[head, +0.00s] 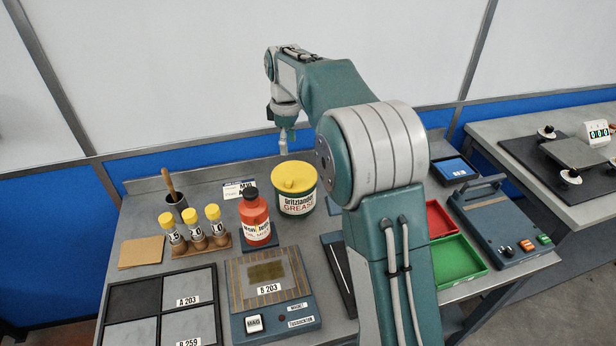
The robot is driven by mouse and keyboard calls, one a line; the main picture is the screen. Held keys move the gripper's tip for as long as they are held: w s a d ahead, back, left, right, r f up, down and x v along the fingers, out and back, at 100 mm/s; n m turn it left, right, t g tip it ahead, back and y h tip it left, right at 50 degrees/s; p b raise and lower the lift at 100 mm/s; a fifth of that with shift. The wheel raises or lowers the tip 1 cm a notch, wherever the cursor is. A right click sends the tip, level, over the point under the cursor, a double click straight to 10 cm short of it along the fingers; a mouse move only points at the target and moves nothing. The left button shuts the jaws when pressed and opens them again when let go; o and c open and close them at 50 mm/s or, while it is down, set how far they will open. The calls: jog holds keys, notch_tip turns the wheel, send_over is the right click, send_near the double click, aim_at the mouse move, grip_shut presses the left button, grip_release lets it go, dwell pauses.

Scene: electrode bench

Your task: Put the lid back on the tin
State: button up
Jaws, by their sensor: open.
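I cannot tell whether the lid is fully seated. My gripper (283,150) points down just above and slightly behind the tin's left side in the picture, apart from the lid as far as I can see. It is open and holds nothing visible. The fingertips are small in this view. My arm hides the bench right of the tin.
A red bottle (254,218) with a black cap stands close left of the tin. A plate device (273,299) is in front. Red (440,219) and green (457,259) trays lie right.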

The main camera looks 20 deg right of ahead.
jog(key=s+d+r+m+t, duration=0.1)
jog(key=s+r+m, duration=0.25)
jog(key=s, duration=0.45)
jog(key=s+r+m+t, duration=0.2)
jog(key=s+r, duration=0.3)
jog(key=s, duration=0.4)
jog(key=s+f+m+t, duration=0.1)
jog(key=s+f+m, duration=0.1)
jog(key=s, duration=0.7)
jog(key=s+d+f+m+t, duration=0.1)
jog(key=s+m, duration=0.3)
jog(key=s, duration=0.5)
jog(key=shift+f+t, duration=0.3)
jog(key=shift+f, duration=0.55)
jog(key=shift+d, duration=0.1)
